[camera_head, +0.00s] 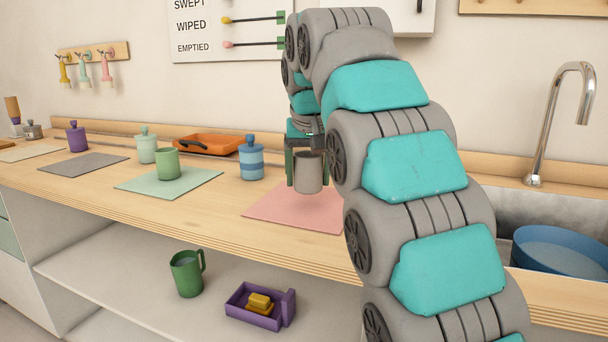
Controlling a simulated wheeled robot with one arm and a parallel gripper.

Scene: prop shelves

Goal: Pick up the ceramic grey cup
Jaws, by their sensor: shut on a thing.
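The grey cup (309,174) is in the middle of the head view, over the pink mat (283,207). It looks upright and seems to be a little above the mat. My gripper (305,158) points down and is shut on the cup, with a dark finger showing at its left side.
A green cup (168,163) stands on a green mat (140,185) farther left. An orange tray (210,145) lies behind. A sink with a blue basin (560,250) is at right.

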